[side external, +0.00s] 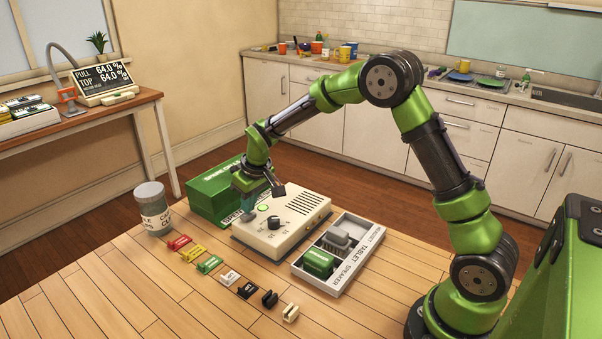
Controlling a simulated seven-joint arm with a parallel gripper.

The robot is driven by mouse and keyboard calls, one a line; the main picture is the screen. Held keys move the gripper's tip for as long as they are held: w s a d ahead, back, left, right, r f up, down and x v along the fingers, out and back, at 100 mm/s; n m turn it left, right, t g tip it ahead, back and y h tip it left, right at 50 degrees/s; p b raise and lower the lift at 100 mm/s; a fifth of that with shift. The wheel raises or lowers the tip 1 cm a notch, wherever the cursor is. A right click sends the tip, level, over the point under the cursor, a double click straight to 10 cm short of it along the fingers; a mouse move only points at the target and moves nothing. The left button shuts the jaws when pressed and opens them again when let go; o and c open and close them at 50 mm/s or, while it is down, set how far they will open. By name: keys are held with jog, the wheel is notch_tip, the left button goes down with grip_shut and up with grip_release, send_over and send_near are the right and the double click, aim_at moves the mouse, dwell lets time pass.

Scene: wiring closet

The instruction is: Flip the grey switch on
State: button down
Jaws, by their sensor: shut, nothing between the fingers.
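A cream control box (290,235) stands on the wooden table, with a black knob (273,222), a green-lit round spot (262,207) and a slotted grille on its top. I cannot make out a grey switch on it; one may be hidden behind my gripper or too small to tell. My gripper (249,212) points down at the back left part of the box, close to its top. Its fingers are shut with nothing seen between them. I cannot tell whether they touch the box.
A green box (213,190) stands behind the control box, and a lidded grey jar (153,212) at left. A divided tray (340,278) at right holds a grey and a green item (318,263). Several small coloured labelled pieces (210,264) line the front. The table's front left is clear.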

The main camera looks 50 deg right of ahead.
jog(key=r, duration=0.4)
jog(key=shift+d+r, duration=0.25)
jog(key=shift+d, duration=0.1)
jog(key=d+v, duration=0.1)
jog(key=v, duration=0.8)
jog(key=shift+s+d, duration=0.2)
jog(key=shift+d, duration=0.15)
jog(key=shift+r, duration=0.1)
jog(key=s+a+r+m+t, duration=0.1)
jog(key=s+a, duration=0.1)
jog(key=s, duration=0.6)
jog(key=s+a+r+m+t+y, duration=0.1)
jog(key=s+a, duration=0.1)
jog(key=s, duration=0.7)
jog(key=s+a+r+m+t, duration=0.1)
jog(key=s+a+m+t, duration=0.1)
jog(key=s, duration=0.6)
jog(key=shift+s+a+r+y, duration=0.15)
jog(key=shift+a+r+y, duration=0.25)
jog(key=shift+a, duration=0.1)
